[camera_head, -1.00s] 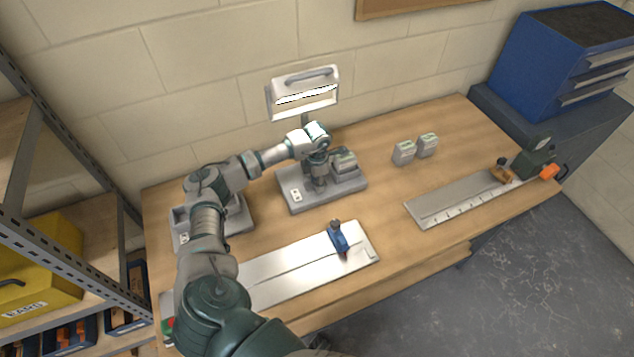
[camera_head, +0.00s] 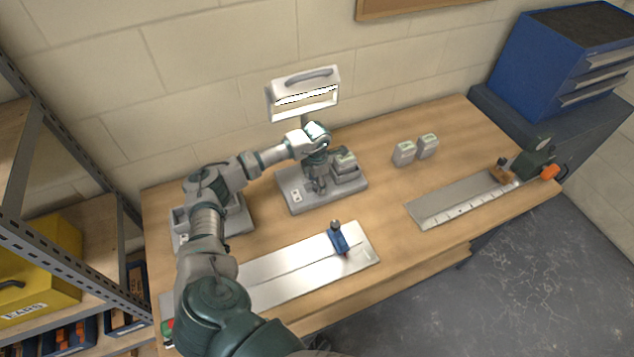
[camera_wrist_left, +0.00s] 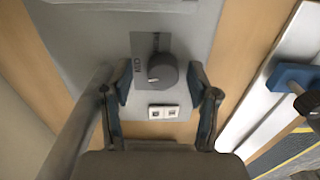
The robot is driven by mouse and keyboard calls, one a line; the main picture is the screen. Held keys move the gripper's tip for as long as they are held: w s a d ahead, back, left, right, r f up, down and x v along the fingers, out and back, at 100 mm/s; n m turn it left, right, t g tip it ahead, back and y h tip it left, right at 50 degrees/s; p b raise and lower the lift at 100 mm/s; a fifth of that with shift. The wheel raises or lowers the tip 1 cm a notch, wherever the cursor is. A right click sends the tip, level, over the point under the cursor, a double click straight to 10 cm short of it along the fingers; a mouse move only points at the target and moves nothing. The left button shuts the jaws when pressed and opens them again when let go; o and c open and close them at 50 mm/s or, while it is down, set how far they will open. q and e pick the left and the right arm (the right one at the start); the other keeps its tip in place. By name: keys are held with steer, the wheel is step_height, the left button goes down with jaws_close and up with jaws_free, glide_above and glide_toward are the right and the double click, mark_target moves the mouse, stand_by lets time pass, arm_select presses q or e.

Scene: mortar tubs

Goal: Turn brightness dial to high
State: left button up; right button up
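The brightness dial (camera_wrist_left: 164,72) is a dark round knob on the grey lamp base, shown in the wrist view. A small light mark is on its lower-left rim. A dark label plate (camera_wrist_left: 139,72) beside it reads what looks like "MID"; the other lettering is partly hidden. My left gripper (camera_wrist_left: 160,78) is open, a finger on each side of the dial, with visible gaps. In the head view my left gripper (camera_head: 317,184) is low over the lamp base (camera_head: 295,201), and the dial is hidden there. The lamp head (camera_head: 304,94) is lit. My right gripper is out of view.
A white socket plate (camera_wrist_left: 164,112) is on the base near the dial. A grey block (camera_head: 345,165) sits on the base's right. A metal rail plate with a blue clamp (camera_head: 338,238) lies in front. Two small grey blocks (camera_head: 404,152) stand right; bare tabletop surrounds them.

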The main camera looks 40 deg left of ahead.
arm_select(q)
step_height(320, 180, up, 7)
steer(key=shift+r, duration=0.15)
stand_by(0.4)
